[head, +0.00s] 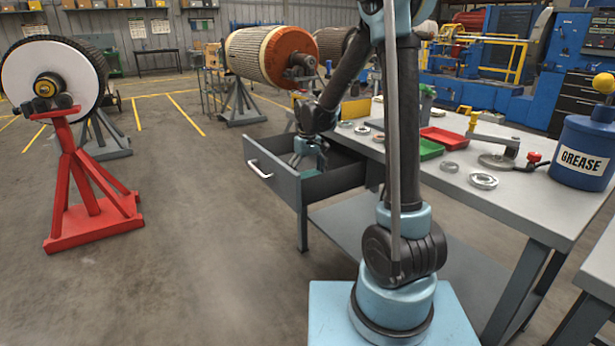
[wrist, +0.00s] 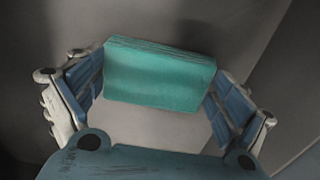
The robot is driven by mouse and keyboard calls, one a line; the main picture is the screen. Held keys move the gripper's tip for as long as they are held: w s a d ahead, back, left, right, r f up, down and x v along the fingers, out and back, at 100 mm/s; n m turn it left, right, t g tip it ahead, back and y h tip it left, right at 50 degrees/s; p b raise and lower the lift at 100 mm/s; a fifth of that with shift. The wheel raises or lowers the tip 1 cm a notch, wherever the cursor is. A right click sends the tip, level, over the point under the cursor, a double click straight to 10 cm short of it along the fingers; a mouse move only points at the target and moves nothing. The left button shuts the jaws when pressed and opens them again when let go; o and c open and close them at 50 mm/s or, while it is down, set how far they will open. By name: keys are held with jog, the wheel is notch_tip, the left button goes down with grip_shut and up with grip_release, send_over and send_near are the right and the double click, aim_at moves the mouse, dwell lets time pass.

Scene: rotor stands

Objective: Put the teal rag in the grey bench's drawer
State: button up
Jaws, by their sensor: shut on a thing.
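The teal rag (wrist: 158,75) is a folded block between the two blue finger pads of my gripper (wrist: 156,92) in the wrist view. My gripper is shut on it. In the head view my gripper (head: 309,163) points down inside the open drawer (head: 270,182) of the grey bench (head: 530,207). I cannot make out the rag there; the gripper and drawer wall hide it. The wrist view shows grey drawer surfaces around and below the rag. I cannot tell whether the rag touches the drawer floor.
The bench top holds a red tray (head: 444,137), a green tray (head: 430,150), metal rings (head: 484,181) and a blue grease can (head: 585,150). A red stand (head: 93,205) bears a rotor at left. The floor before the drawer is clear.

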aim_at(307, 175)
jog(key=shift+f, duration=0.1)
jog(key=o, duration=0.7)
notch_tip(307, 175, up, 11)
jog(key=s+d+r+m, duration=0.1)
jog(key=s+d+r, duration=0.2)
jog(key=s+d, duration=0.45)
jog(key=s+d+f+m, duration=0.2)
jog(key=s+d+f, duration=0.2)
jog(key=s, duration=0.4)
jog(key=s+d+f+m+t, duration=0.1)
jog(key=s+d+f, duration=0.3)
jog(key=s, duration=0.4)
jog(key=s+d+f+m+t, duration=0.1)
jog(key=s+d+f+m, duration=0.1)
jog(key=s+d, duration=0.4)
jog(key=shift+s+f+m, duration=0.3)
jog(key=shift+s+f, duration=0.6)
jog(key=shift+s, duration=0.2)
